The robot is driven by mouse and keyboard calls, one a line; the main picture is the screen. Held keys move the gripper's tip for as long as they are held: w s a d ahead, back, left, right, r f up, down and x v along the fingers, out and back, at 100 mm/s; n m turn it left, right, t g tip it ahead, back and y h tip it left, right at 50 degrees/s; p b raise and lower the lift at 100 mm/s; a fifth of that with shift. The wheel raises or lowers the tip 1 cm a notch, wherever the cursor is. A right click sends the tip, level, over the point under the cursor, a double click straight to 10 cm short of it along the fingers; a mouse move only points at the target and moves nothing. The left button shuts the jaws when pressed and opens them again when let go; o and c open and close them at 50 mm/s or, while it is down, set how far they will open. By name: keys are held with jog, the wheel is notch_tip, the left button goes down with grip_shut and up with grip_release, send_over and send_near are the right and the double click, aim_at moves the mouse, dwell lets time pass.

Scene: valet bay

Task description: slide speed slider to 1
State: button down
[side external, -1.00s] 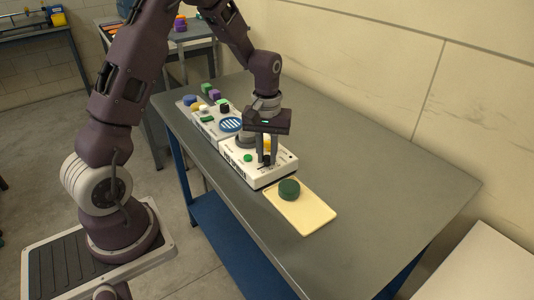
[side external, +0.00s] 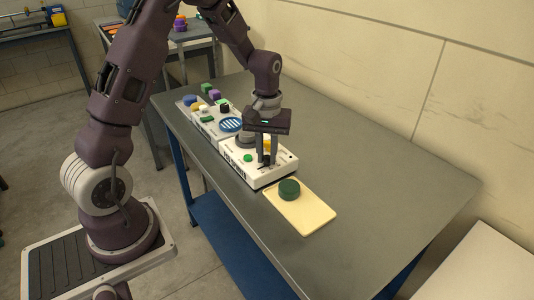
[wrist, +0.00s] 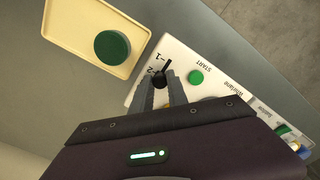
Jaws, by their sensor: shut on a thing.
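The speed slider's black knob (wrist: 159,80) shows between my fingertips in the wrist view, beside the printed 2. Its dark slot (wrist: 168,65) runs on past the knob toward the printed 1, and that stretch is bare. The slider is on a white control panel (side external: 279,173), at the end by the cream tray. My gripper (side external: 266,162) points down over this panel and is shut on the knob, also in the wrist view (wrist: 160,83). In the side view the fingers mostly hide the knob.
A green button (wrist: 196,77) labelled START is close beside the slider. A cream tray (side external: 313,218) with a dark green round piece (side external: 289,189) lies just off the panel's end. A second panel with a blue striped disc (side external: 230,125) adjoins behind. The right of the table is clear.

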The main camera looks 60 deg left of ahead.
aim_at(257, 170)
jog(key=shift+s, duration=1.45)
jog(key=c, duration=1.3)
grip_release()
jog(key=shift+s, duration=0.1)
jog(key=shift+r, duration=0.25)
notch_tip(257, 170, up, 7)
jog(key=shift+f, duration=0.2)
